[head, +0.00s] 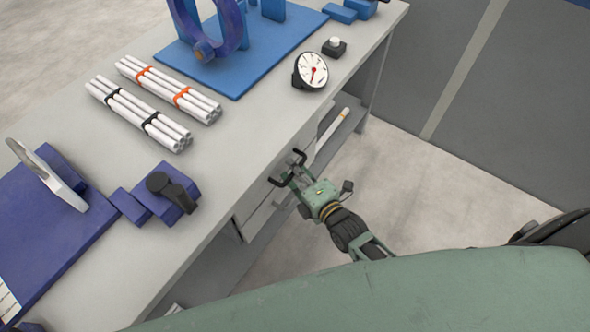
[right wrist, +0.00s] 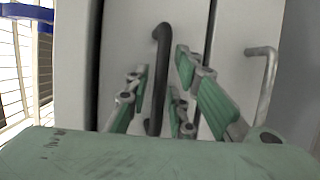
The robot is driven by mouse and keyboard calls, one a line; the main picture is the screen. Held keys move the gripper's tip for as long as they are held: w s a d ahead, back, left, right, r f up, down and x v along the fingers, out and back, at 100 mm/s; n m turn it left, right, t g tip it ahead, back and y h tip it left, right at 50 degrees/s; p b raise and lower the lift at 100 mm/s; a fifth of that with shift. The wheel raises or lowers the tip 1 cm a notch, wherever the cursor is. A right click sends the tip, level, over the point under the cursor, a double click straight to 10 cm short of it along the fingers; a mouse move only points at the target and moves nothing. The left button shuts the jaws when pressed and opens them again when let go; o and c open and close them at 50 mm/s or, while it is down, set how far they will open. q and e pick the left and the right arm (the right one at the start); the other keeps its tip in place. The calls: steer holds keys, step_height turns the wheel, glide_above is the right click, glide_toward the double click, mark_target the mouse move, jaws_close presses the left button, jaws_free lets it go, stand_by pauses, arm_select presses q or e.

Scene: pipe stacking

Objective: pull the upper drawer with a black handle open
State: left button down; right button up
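The upper drawer (right wrist: 125,45) shows in the right wrist view as a light grey front with a curved black handle (right wrist: 158,75). In the head view, part of the black handle (head: 299,155) shows at the bench's front edge. My right gripper (head: 287,180) is at this handle. In the right wrist view, its green fingers (right wrist: 160,85) are apart, one set on each side of the handle, with visible gaps to it. The drawer looks shut, with a thin dark gap along its edges. My left gripper is not in view.
A second drawer with a silver handle (right wrist: 266,85) is beside the upper one in the right wrist view. The bench top (head: 235,150) carries white pipe bundles (head: 140,110), a gauge (head: 311,71) and blue fixtures (head: 160,195). Open floor (head: 400,190) lies right of the bench.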

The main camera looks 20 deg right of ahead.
jaws_close()
stand_by(0.3)
